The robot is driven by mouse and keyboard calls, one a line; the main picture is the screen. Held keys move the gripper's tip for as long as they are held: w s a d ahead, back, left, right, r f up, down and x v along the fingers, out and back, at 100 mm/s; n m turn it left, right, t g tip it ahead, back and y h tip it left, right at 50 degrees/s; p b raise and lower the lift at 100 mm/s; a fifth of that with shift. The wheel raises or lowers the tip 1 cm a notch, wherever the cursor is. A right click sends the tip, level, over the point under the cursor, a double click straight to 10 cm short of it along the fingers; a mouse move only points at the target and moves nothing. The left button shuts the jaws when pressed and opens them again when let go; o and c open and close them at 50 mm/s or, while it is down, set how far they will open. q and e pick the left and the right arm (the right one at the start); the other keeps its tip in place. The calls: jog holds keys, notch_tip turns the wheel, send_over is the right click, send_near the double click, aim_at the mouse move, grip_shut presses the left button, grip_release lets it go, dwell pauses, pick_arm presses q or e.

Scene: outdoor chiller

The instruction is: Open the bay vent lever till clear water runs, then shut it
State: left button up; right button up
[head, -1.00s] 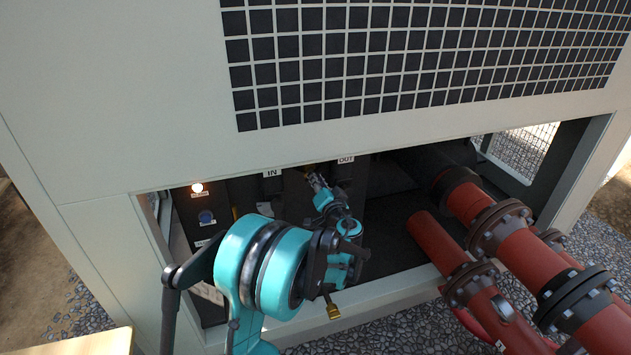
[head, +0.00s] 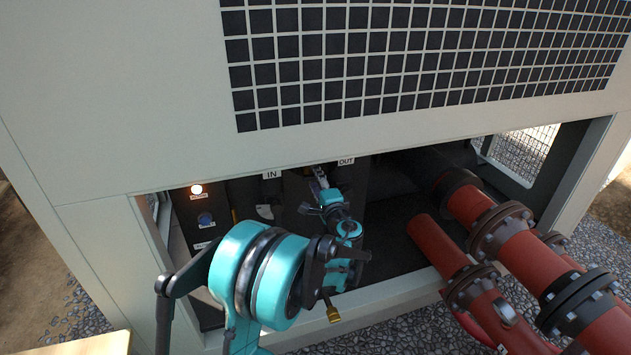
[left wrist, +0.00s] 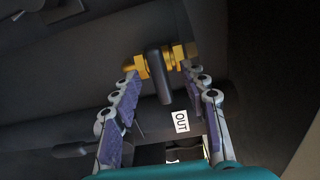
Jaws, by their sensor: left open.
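My left gripper (head: 320,176) reaches into the dark bay under the cabinet, just below and left of the OUT label (head: 346,161). In the left wrist view its two purple-padded fingers (left wrist: 160,84) are open and spread. A brass valve (left wrist: 141,68) with a black lever (left wrist: 157,76) lies ahead, with the lever between the fingertips. The fingers look apart from the lever; depth is hard to judge. The OUT label also shows in the left wrist view (left wrist: 180,122). In the head view the valve is hidden by my gripper. No running water is visible. My right gripper is out of view.
The IN label (head: 271,174) is left of my gripper. A panel with a lit lamp (head: 196,189) and a blue button (head: 205,218) is further left. Red flanged pipes (head: 500,240) fill the right. A brass fitting (head: 332,314) is near the bay's front sill.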

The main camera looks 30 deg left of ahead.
pick_arm(q)
jog(key=shift+o, duration=0.6)
jog(key=v, duration=0.7)
